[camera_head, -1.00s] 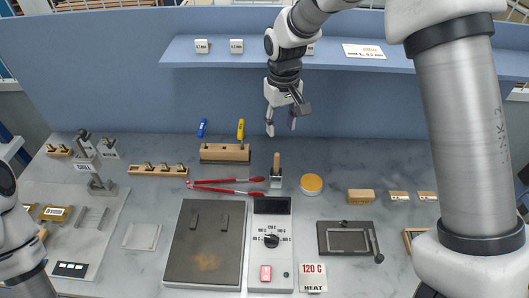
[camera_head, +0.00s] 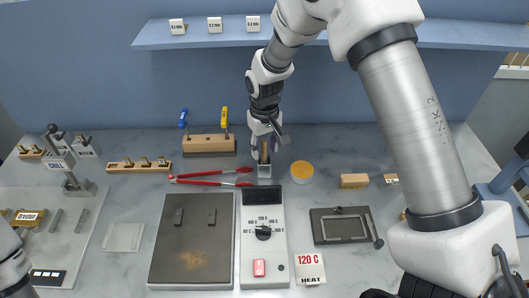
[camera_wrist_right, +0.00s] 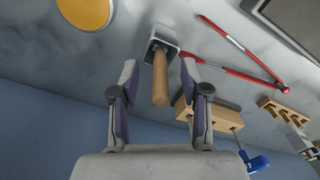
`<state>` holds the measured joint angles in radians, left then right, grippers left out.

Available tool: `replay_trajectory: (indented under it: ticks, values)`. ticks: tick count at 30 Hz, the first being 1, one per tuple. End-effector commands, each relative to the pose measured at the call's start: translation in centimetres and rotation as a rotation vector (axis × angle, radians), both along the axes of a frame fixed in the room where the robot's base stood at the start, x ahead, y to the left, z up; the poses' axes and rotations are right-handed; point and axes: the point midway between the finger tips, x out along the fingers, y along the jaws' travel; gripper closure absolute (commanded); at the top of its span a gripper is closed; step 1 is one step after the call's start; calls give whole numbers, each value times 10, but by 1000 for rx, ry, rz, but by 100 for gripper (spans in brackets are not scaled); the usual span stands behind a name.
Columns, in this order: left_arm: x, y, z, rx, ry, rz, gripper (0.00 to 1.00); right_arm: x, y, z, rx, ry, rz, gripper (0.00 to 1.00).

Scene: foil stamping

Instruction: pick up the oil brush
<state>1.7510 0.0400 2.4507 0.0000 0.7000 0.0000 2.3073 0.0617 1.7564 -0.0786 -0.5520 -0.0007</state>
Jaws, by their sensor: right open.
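The oil brush (camera_head: 265,155) stands upright in a small metal holder (camera_head: 264,171) at the back middle of the table, its wooden handle pointing up. My right gripper (camera_head: 264,145) is just above it, open, with its fingers around the handle's upper part. In the right wrist view the wooden handle (camera_wrist_right: 160,80) lies between the two open fingers (camera_wrist_right: 159,68), with a gap on both sides. The brush's lower end is hidden in the holder (camera_wrist_right: 161,46). Only part of my left arm shows at the lower left; its gripper is out of view.
Red tongs (camera_head: 212,179) lie just left of the holder, and a round yellow-orange lid (camera_head: 302,170) is to its right. A wooden block (camera_head: 208,145) with blue and yellow handled tools stands behind left. A control unit (camera_head: 277,270) is in front. A shelf (camera_head: 190,38) runs overhead.

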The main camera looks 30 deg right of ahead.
Motion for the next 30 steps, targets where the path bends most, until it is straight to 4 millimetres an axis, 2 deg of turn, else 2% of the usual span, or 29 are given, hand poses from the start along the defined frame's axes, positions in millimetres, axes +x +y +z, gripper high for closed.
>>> replay_trajectory:
  ticks: [3, 8, 11, 12, 24, 26, 30]
  values:
    - [0, 0, 3, 0, 0, 0, 60, 0, 0, -10, 0, 0, 0, 54]
    - [0, 0, 2, 0, 0, 0, 60, 0, 0, -11, 0, -1, 0, 54]
    - [0, 0, 2, 0, 0, 0, 60, 0, 0, -10, 0, -1, 0, 86]
    - [0, 0, 2, 0, 0, 0, 60, 0, 0, -10, 0, -1, 1, 100]
    - [0, 0, 0, 0, 0, 0, 60, 0, 0, -8, 0, -2, 1, 100]
    - [0, 0, -2, 0, 0, 0, 60, 1, 0, -2, 0, -4, 1, 100]
    - [0, 0, -12, 0, 0, 0, 60, 2, 0, 26, 0, -8, 1, 100]
